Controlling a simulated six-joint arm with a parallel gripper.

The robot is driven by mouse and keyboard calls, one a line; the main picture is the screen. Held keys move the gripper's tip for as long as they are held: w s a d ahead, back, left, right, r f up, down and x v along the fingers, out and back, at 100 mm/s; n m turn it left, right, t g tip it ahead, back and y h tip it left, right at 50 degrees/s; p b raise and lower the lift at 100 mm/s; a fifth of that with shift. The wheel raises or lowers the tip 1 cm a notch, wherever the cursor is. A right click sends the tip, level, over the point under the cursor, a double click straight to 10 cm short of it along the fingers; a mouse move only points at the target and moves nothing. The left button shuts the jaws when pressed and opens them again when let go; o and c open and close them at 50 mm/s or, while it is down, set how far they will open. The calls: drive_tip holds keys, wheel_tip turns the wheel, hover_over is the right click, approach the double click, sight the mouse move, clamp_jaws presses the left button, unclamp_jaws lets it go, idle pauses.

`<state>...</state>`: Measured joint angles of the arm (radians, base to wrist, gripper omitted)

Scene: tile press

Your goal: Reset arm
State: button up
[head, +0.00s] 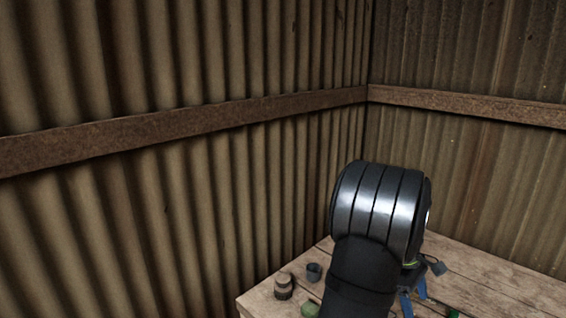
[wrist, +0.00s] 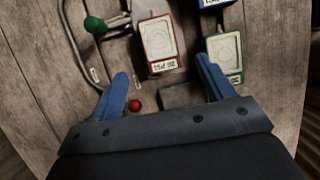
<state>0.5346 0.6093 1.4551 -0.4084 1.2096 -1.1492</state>
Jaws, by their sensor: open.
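My gripper (wrist: 163,70) is open, its two blue fingers spread wide above the wooden table with nothing seen between their pads. It also shows in the head view (head: 413,297), partly hidden behind my dark arm. In the wrist view a red-edged tile-like block (wrist: 158,42) with a pale face lies ahead, between the directions of the fingertips. A green-edged one (wrist: 225,52) lies to its right, close to the right fingertip. A blue-edged piece (wrist: 213,2) is cut off at the top.
A green-knobbed lever (wrist: 95,24) stands at upper left, with a red round knob or button (wrist: 135,105) between the fingers. The head view shows a jar (head: 284,286) and a dark cup (head: 314,272) on the table (head: 490,275), near corrugated walls (head: 200,210).

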drive_tip(key=x, duration=0.8)
drive_tip(key=shift+s+f, duration=0.15)
drive_tip(key=shift+f, duration=0.2)
wheel_tip(320, 180, up, 8)
drive_tip(key=shift+f, duration=0.15)
drive_tip(key=s+a+r, duration=0.1)
drive_tip(key=a+r, duration=0.3)
drive_tip(key=w+a+f, duration=0.3)
drive_tip(key=shift+w+a, duration=0.15)
drive_tip(key=shift+w, duration=0.15)
drive_tip(key=o, duration=0.6)
drive_tip(key=s+d+r+t+y, duration=0.3)
drive_tip(key=d+r, duration=0.5)
drive_tip(key=r, duration=0.1)
wheel_tip(320, 180, down, 9)
drive_tip(key=shift+a+f, duration=0.1)
drive_tip(key=shift+f, duration=0.1)
